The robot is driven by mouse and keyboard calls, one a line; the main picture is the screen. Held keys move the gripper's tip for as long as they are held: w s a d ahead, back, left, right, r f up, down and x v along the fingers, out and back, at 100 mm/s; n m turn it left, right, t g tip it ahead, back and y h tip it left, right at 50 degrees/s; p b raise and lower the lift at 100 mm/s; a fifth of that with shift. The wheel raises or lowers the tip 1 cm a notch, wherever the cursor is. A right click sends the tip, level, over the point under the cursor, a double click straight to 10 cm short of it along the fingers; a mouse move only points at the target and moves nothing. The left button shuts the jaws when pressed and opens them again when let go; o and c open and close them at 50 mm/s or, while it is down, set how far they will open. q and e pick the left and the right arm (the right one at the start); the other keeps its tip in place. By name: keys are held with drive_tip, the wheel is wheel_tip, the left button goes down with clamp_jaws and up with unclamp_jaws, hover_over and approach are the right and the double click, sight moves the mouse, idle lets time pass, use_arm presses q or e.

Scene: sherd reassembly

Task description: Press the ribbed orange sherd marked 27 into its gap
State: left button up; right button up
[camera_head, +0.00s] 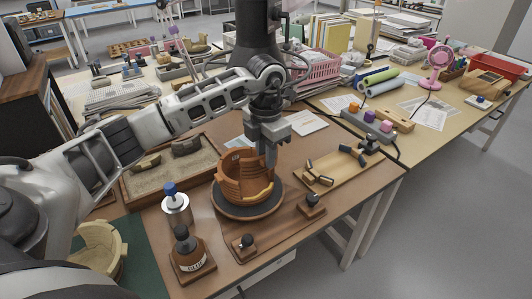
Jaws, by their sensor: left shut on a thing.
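The ribbed orange pot (231,183) stands on a dark round turntable (228,211), with an uneven rim and a paler band low at its front right. My left gripper (270,158) reaches down from above, its fingers at the right side of the pot's rim. It is shut on the ribbed orange sherd, which is mostly hidden by the fingers and blends with the pot wall. I cannot tell whether the sherd touches the gap's edges, and the mark 27 cannot be read. My right gripper is not in view.
A sand tray (142,185) with sherds lies at the left. A blue-topped jar (176,208) and a brown bottle (188,252) stand front left. A wooden tray (325,178) with dark pieces lies right. Small dark-knobbed blocks (312,206) flank the turntable.

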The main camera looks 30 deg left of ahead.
sight(265, 172)
use_arm(q)
drive_tip(key=shift+f+b, duration=0.85)
drive_tip(key=shift+f, duration=0.35)
drive_tip(key=shift+w+a+f+b, duration=0.1)
drive_tip(key=shift+a+f+b, duration=0.05)
drive_tip(key=shift+f+b, duration=1.1)
drive_tip(key=shift+a+f+b, duration=0.1)
drive_tip(key=shift+f+b, duration=0.75)
drive_tip(key=shift+f, duration=0.7)
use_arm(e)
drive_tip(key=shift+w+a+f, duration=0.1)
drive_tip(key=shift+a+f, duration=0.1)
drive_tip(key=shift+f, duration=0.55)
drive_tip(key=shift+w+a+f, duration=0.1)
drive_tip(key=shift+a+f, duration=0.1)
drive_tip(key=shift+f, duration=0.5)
use_arm(q)
drive_tip(key=shift+w+a+f, duration=0.1)
drive_tip(key=shift+w+a, duration=0.05)
drive_tip(key=shift+a, duration=0.2)
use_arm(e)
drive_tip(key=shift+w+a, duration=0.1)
use_arm(q)
drive_tip(key=shift+f+b, duration=0.25)
drive_tip(key=shift+b, duration=0.05)
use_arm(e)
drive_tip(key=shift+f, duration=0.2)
